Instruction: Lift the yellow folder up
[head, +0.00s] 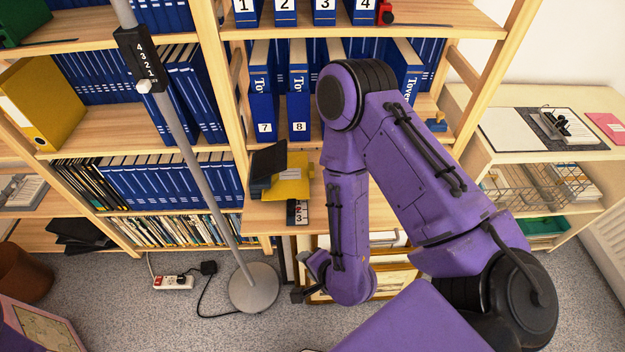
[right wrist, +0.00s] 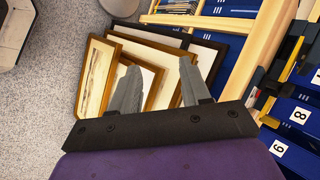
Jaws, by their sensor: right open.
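A yellow folder (head: 45,100) stands on a shelf at the far left of the head view. A second yellow item (head: 289,184), flat and folder-like, lies on the small desk at the centre, beside a dark object. I cannot tell which one the task means. My right gripper (head: 302,294) is low, below the desk front and well under the flat yellow item, partly hidden by its own arm. In the right wrist view the right gripper (right wrist: 158,82) is open and empty, its two grey fingers in front of leaning framed prints (right wrist: 150,70). My left gripper is not in view.
A lamp pole with a round base (head: 254,288) stands left of my arm. A power strip (head: 173,283) and cable lie on the floor. Shelves of blue binders (head: 262,105) fill the back. A wire basket (head: 540,187) sits at right.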

